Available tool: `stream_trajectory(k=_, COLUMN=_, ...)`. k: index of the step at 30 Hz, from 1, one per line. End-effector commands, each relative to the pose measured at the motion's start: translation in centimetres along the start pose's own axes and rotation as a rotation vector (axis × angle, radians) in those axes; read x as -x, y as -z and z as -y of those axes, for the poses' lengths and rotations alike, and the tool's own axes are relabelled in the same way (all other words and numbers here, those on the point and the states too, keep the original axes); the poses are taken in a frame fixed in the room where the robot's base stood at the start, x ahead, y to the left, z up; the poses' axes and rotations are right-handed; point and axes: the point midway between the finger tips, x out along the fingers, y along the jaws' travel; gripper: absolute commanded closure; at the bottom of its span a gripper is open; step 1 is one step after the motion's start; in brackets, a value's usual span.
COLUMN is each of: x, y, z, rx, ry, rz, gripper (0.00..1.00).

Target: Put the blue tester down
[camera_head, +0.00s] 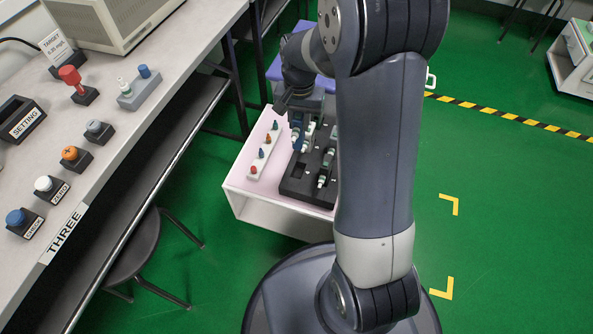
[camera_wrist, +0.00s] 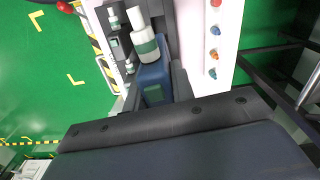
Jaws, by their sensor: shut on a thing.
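The blue tester (camera_wrist: 154,78) has a blue body with a green-and-white label and a white top end. My gripper (camera_wrist: 157,88) is shut on its body, one finger on each side, in the wrist view. In the head view my gripper (camera_head: 298,108) is above the far part of the black tray (camera_head: 292,190), pointing down, and partly hides what it holds. The tray has recesses, with other white-tipped testers (camera_head: 323,179) in it. I cannot tell whether the blue tester touches the tray.
The tray sits on a pale pink-topped stand (camera_head: 241,182). A white strip (camera_head: 257,173) with several small coloured pegs lies left of the tray. A long bench (camera_head: 185,38) with buttons runs along the left, with a round stool (camera_head: 135,250) below it. Green floor is open at right.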

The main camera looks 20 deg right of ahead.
Motion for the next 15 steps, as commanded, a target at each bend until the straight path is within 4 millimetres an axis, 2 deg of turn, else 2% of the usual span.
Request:
stream_trajectory(k=1, x=0.5, y=-0.1, z=0.0, rx=-0.037, ry=0.000, rz=0.000, gripper=1.00)
stream_trajectory(k=4, x=0.6, y=-0.1, z=-0.1, rx=-0.094, ry=0.000, rz=0.001, gripper=1.00)
stream_trajectory(k=7, x=-0.6, y=-0.2, z=-0.1, rx=-0.117, ry=-0.002, rz=0.003, gripper=1.00)
stream_trajectory(k=15, x=-7.8, y=-0.2, z=-0.1, rx=-0.119, ry=-0.003, rz=0.005, gripper=1.00)
